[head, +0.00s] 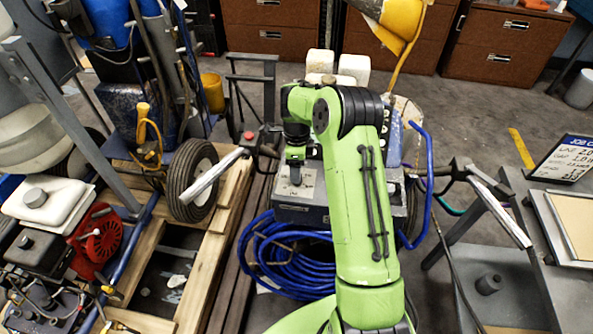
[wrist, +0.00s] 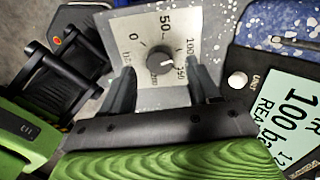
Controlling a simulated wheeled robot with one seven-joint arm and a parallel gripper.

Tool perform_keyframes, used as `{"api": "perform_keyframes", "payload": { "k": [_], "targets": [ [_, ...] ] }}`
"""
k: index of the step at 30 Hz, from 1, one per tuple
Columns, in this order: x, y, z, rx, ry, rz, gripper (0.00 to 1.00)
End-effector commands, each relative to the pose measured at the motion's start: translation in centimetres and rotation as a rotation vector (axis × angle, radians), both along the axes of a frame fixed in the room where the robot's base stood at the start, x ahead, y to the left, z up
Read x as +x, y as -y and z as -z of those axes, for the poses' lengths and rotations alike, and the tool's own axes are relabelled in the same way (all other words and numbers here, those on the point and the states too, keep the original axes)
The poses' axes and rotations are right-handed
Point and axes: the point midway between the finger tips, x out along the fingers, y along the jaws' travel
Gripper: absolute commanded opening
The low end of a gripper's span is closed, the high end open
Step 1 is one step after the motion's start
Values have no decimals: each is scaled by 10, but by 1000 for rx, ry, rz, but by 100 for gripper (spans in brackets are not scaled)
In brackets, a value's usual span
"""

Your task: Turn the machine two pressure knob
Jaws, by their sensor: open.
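A dark round pressure knob (wrist: 160,60) sits on a pale dial plate (wrist: 145,22) marked 0, 50, 100 and 150 in the wrist view. A small white mark on the knob points to the right side of the scale. My gripper (wrist: 163,82) is open, its two dark fingers apart on either side of the knob's near side. I see no clear contact. In the head view my gripper (head: 295,176) hangs over the top of a grey machine box (head: 306,215); the knob cannot be made out there.
Blue hose coils (head: 285,258) lie in front of the box. A wheel (head: 193,182) and wooden pallet (head: 215,240) are to the left, a metal bench (head: 560,265) to the right. In the wrist view a speckled blue part (wrist: 280,25) and green label (wrist: 292,115) are on the right.

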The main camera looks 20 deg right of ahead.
Motion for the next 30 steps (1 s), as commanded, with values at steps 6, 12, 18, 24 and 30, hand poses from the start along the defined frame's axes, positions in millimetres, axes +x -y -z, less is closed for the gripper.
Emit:
{"api": "perform_keyframes", "payload": {
  "k": [6, 12, 18, 24, 30],
  "targets": [
    [3, 1, -69, -2, 6, 0, 61],
    [4, 2, -116, -2, 3, 0, 61],
    [4, 2, -132, -1, 2, -1, 61],
    [4, 2, -131, 0, 1, -1, 61],
    [4, 2, -131, 0, 1, -1, 61]
  ]
}}
